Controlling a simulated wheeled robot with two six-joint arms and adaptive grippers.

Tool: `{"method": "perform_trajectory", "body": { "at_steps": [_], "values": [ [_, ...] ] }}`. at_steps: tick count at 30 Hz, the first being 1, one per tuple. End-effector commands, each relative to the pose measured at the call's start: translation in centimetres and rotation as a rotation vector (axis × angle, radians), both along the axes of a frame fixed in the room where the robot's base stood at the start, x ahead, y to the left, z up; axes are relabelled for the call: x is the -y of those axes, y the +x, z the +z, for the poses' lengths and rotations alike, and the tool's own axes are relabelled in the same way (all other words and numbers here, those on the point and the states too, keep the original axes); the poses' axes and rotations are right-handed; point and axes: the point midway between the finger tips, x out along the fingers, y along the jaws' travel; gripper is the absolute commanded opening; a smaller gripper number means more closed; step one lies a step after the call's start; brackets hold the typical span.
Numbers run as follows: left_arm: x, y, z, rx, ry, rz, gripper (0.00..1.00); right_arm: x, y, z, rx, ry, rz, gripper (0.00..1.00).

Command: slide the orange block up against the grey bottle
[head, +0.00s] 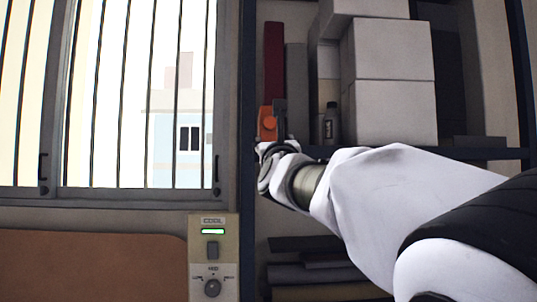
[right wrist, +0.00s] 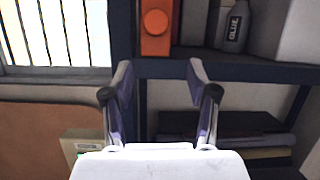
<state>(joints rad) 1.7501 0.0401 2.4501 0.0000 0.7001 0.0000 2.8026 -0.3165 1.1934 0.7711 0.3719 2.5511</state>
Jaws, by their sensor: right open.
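The orange block (head: 267,124) stands on the shelf near its left end; in the right wrist view it is an upright orange piece with a round disc (right wrist: 156,24). The grey bottle (head: 331,124) stands to its right on the same shelf; its GLUE label shows in the right wrist view (right wrist: 235,26). My right gripper (right wrist: 160,70) is open and empty, its fingers spread below and in front of the shelf edge, the block beyond them. In the head view the gripper (head: 279,128) partly covers the space just right of the block. My left gripper is not in view.
Dark red and grey upright items (head: 296,85) stand behind the block and bottle. White boxes (head: 393,105) are stacked right of the bottle. The dark shelf edge (right wrist: 225,68) runs across. A shelf post (head: 247,110) is at left. Flat items (head: 310,272) lie below.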

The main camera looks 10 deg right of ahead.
Motion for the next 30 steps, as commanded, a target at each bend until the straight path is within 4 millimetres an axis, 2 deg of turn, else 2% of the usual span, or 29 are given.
{"method": "perform_trajectory", "body": {
  "at_steps": [1,4,8,12,18,27,28,30],
  "values": [
    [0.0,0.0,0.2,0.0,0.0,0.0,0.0,-0.6,-0.9,1.8,0.029,0.042,0.024,0.58],
    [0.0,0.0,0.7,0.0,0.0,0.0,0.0,-1.0,-1.2,3.3,0.049,0.08,0.044,0.58],
    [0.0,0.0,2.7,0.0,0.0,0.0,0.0,-0.8,0.4,4.3,0.046,0.081,0.044,0.58],
    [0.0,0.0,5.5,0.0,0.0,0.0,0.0,-0.7,2.8,5.6,0.046,0.08,0.043,0.58],
    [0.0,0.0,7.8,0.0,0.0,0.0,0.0,-0.6,5.3,6.1,0.046,0.078,0.042,0.58],
    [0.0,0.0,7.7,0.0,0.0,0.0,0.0,-0.5,5.8,5.7,0.047,0.076,0.04,0.58],
    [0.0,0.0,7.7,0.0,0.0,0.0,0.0,-0.5,5.8,5.7,0.047,0.076,0.04,0.51],
    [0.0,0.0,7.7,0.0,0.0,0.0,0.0,-0.5,5.8,5.7,0.047,0.076,0.04,0.26]
  ]
}}
